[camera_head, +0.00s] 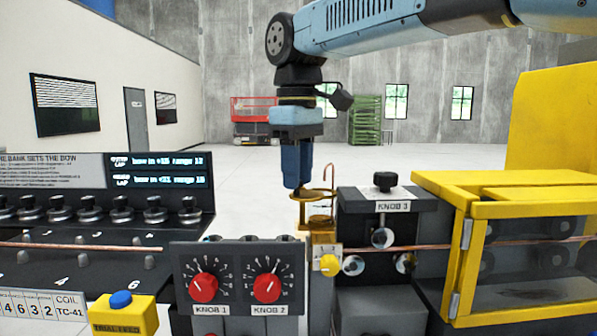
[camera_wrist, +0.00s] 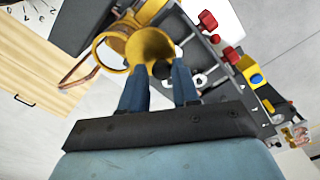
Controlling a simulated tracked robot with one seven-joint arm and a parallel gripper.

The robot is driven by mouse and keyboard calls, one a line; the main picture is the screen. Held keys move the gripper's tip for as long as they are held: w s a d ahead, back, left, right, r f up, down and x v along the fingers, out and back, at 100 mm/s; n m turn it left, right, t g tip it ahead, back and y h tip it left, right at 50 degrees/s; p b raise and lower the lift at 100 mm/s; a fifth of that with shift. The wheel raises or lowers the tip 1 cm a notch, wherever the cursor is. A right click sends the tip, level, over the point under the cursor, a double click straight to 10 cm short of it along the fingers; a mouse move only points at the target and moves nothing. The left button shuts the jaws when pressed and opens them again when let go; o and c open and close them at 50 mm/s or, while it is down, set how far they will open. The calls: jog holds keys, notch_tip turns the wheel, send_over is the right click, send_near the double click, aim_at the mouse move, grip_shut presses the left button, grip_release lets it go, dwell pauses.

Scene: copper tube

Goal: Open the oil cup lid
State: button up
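The brass oil cup (camera_head: 320,228) stands left of the KNOB 3 block, with a flat round brass piece above it that looks like its lid (camera_head: 318,194). In the wrist view a solid round brass piece (camera_wrist: 152,46) lies just beyond my fingertips, with a brass ring (camera_wrist: 108,48) to its left; I cannot tell for sure which is the lid. My gripper (camera_head: 297,186) points down at the left edge of the flat brass piece. Its blue fingers (camera_wrist: 159,66) stand apart, with a gap between them. I cannot tell whether they touch the brass.
A thin copper hook (camera_head: 331,178) rises right beside the cup. The KNOB 3 block (camera_head: 384,205) and yellow guard (camera_head: 480,195) stand to the right. The red-knob panel (camera_head: 238,280) is in front. A long copper tube (camera_head: 75,246) runs across. Space above the left console is clear.

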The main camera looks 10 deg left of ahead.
jog(key=o, duration=0.4)
jog(key=shift+c, duration=0.2)
notch_tip(320, 180, up, 14)
jog(key=shift+f, duration=0.2)
dwell(0.7)
